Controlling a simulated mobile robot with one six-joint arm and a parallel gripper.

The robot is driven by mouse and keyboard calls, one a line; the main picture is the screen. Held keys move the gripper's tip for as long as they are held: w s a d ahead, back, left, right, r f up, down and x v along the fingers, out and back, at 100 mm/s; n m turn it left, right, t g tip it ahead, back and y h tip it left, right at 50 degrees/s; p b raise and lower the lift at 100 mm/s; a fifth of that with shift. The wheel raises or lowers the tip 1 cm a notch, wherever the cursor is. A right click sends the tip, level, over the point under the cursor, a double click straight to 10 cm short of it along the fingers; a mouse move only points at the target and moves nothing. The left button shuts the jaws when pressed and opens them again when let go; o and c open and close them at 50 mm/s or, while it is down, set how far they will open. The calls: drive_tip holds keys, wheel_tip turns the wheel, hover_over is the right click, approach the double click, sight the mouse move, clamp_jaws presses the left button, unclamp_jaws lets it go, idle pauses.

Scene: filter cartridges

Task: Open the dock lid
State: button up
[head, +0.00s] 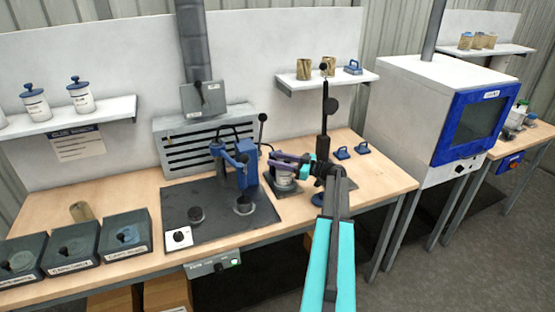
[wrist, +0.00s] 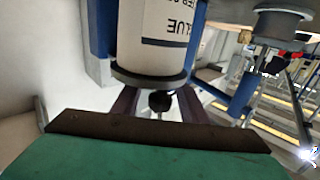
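A blue-framed fixture (head: 247,172) stands on a dark mat in the middle of the bench; I cannot tell for sure which part is the dock lid. A white cartridge (head: 284,180) is at its right side, under my gripper (head: 281,158). In the wrist view a white cartridge (wrist: 160,40) with an upside-down label reading "BLUE" sits between blue uprights (wrist: 103,40). Its dark flange and black knob (wrist: 160,101) face the camera. My purple fingers lie on both sides of the knob, with gaps visible; their tips are hidden by the flange.
Three dark lidded boxes (head: 126,236) stand at the front left. A dark upright post (head: 324,125) rises behind my gripper. Two small blue handled parts (head: 342,153) lie on the right of the bench. A white cabinet with a blue door (head: 475,120) stands farther right.

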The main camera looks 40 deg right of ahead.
clamp_jaws()
